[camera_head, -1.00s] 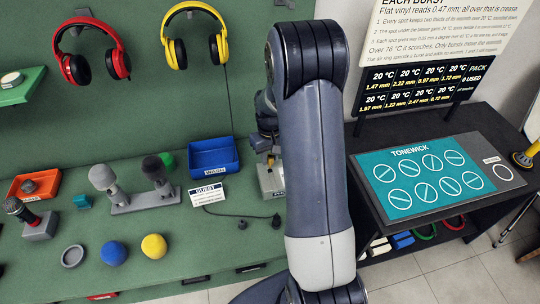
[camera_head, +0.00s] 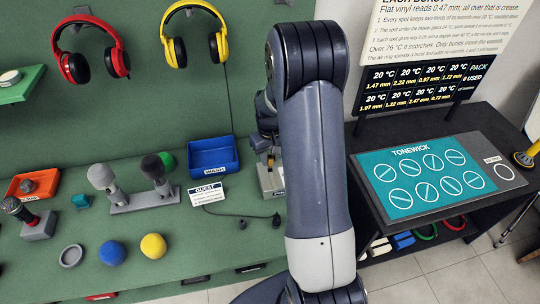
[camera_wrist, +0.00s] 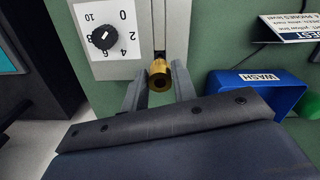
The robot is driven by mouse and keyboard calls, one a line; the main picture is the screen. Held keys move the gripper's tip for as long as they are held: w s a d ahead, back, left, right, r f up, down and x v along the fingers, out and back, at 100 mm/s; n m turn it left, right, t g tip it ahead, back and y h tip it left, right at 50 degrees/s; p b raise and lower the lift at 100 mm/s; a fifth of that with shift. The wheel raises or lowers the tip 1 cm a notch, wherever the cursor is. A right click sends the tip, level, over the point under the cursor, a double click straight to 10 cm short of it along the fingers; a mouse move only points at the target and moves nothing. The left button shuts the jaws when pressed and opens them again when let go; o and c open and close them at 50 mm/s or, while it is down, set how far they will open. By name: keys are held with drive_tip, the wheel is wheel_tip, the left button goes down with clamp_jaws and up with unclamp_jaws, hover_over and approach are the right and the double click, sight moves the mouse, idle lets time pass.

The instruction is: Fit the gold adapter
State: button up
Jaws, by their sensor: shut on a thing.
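In the wrist view the gold adapter (camera_wrist: 160,75), a short cylinder with a dark hole in its end, sits between the two grey fingers of my gripper (camera_wrist: 160,86), which is shut on it. Behind it stands a light grey panel (camera_wrist: 147,66) with a dark vertical slot above the adapter. I cannot tell whether the adapter touches the panel. In the head view my arm covers much of that spot, and a metal-grey unit (camera_head: 270,181) shows just left of the arm on the green bench.
A black dial (camera_wrist: 103,37) on a white numbered plate is left of the slot. A blue WASH bin (camera_head: 213,157) stands close by on the bench. A black cable (camera_head: 243,216) lies in front. Microphones on a grey stand (camera_head: 145,201) and two foam balls are further left.

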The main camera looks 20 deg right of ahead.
sight(270, 163)
drive_tip(key=shift+f+b, duration=1.3)
drive_tip(key=shift+f, duration=0.45)
drive_tip(key=o, duration=1.1)
drive_tip(key=shift+c, duration=0.2)
wheel_tip(270, 163, up, 11)
drive_tip(key=shift+f+b, duration=0.1)
drive_tip(key=shift+b, duration=0.3)
wheel_tip(270, 163, down, 11)
drive_tip(key=shift+r+p, duration=0.1)
drive_tip(key=shift+p, duration=0.4)
drive_tip(key=shift+r, duration=0.4)
